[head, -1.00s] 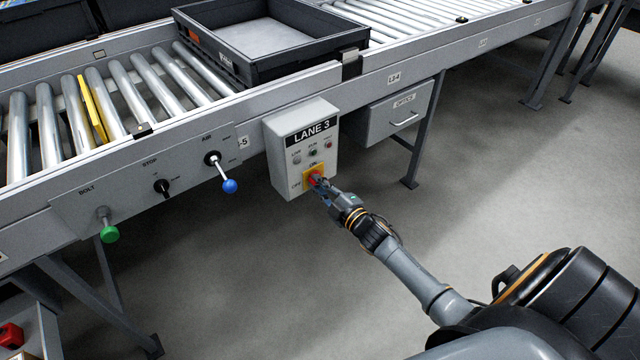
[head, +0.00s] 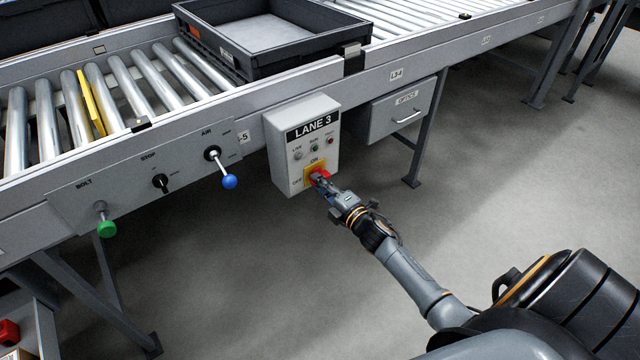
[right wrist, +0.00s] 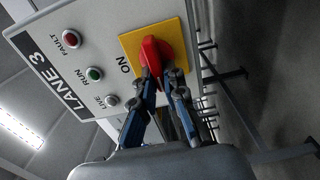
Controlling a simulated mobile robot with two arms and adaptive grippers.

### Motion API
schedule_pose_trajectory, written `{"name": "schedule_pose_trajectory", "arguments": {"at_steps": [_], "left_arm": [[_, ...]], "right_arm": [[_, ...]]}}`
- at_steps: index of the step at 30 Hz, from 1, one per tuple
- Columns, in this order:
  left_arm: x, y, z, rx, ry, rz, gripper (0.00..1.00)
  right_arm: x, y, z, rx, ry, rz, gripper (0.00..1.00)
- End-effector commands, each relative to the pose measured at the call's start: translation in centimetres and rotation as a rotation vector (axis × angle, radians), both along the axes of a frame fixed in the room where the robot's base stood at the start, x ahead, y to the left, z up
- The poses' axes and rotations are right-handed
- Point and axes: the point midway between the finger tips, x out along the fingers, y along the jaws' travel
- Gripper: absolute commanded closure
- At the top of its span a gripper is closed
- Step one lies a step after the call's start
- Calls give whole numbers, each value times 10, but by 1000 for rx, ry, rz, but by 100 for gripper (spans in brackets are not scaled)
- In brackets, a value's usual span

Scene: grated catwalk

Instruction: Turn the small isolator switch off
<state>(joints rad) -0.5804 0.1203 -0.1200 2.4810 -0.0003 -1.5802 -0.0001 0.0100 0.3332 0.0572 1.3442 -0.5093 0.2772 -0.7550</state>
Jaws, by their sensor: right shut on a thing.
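The small isolator switch is a red handle (head: 321,174) on a yellow plate (head: 308,181), low on the grey LANE 3 box (head: 290,150). My right gripper (head: 323,182) reaches it from the lower right. In the right wrist view the fingers (right wrist: 160,78) are shut on the near part of the red handle (right wrist: 152,52). There the handle lies roughly crosswise to the direction of the ON mark, which is at the left of the yellow plate (right wrist: 130,42). The gripper hides the lower part of the plate. My left gripper is not in view.
Left of the box are a blue-knobbed AIR lever (head: 228,181), a black STOP knob (head: 161,183) and a green BOLT knob (head: 107,228). An OPTICS drawer (head: 400,118) is at right. A black tray (head: 300,62) sits on the rollers. Floor below is clear.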

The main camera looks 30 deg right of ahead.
Motion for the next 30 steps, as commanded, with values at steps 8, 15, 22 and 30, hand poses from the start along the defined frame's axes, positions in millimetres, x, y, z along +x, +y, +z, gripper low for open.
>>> {"name": "schedule_pose_trajectory", "arguments": {"at_steps": [8, 15, 22, 30], "left_arm": [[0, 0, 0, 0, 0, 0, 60], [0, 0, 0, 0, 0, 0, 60], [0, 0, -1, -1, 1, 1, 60], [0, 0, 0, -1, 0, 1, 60]], "right_arm": [[-1, 1, -2, -5, 4, 1, 100], [-1, 0, -1, -4, 3, 1, 66], [-1, 0, -1, -3, 2, 1, 66], [-33, -2, -3, -3, 6, 1, 66]]}}
